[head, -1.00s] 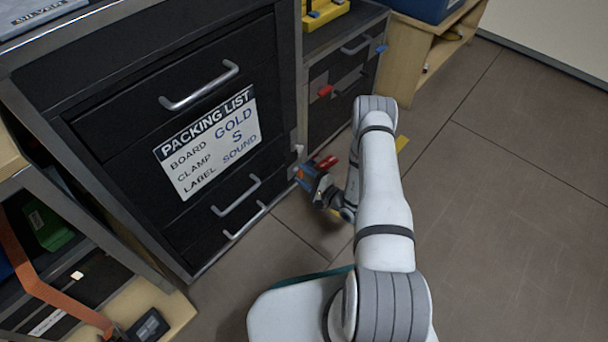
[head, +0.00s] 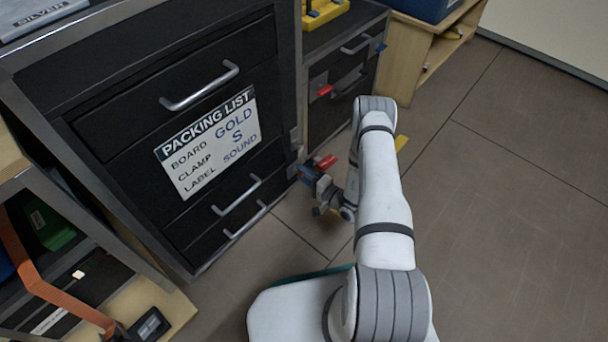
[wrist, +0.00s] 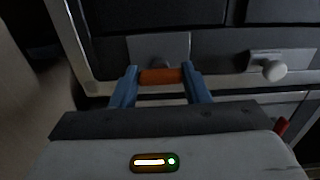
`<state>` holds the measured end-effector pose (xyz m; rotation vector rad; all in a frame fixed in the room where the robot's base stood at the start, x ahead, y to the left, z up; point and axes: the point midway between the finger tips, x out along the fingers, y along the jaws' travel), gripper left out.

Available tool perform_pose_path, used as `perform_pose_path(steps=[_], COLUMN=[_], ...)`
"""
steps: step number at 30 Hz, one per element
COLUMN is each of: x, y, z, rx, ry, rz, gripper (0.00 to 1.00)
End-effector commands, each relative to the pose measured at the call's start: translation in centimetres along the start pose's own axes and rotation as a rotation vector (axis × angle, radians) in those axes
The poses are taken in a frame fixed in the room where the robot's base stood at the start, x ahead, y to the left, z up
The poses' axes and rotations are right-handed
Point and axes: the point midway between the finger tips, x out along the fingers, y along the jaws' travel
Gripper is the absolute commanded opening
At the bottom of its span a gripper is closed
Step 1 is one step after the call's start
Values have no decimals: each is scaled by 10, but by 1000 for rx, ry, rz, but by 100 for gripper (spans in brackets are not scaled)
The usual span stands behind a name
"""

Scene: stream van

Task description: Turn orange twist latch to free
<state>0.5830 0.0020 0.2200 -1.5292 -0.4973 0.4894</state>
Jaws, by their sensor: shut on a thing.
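The orange twist latch (wrist: 160,76) shows in the wrist view as a short bar lying level across the picture, in front of a grey plate (wrist: 150,46). My gripper (wrist: 160,73) has its two blue fingers on either end of the bar and is shut on it. In the head view my gripper (head: 305,171) is low at the right front edge of the black drawer cabinet (head: 95,85). There the latch is hidden by the gripper.
A grey plate with a round pale knob (wrist: 273,70) is right of the latch. A red handle (head: 325,162) is close beside my gripper. Drawer handles (head: 237,195) stick out to the left. The floor (head: 500,220) at right is clear.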

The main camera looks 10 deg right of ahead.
Motion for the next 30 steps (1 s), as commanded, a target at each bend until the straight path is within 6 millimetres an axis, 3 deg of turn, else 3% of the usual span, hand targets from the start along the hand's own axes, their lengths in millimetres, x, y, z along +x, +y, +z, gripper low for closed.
perform_pose_path(steps=[6, 7, 14, 23, 30], x=[-1, -1, 0, -3, -39], y=[1, 1, 0, 0, -2], z=[-1, -1, 0, 0, -1], rx=[0, 0, 0, 1, 3], ry=[3, 3, 1, 1, 4], rz=[2, 2, 1, 1, 3], gripper=[19, 43, 62, 64, 64])
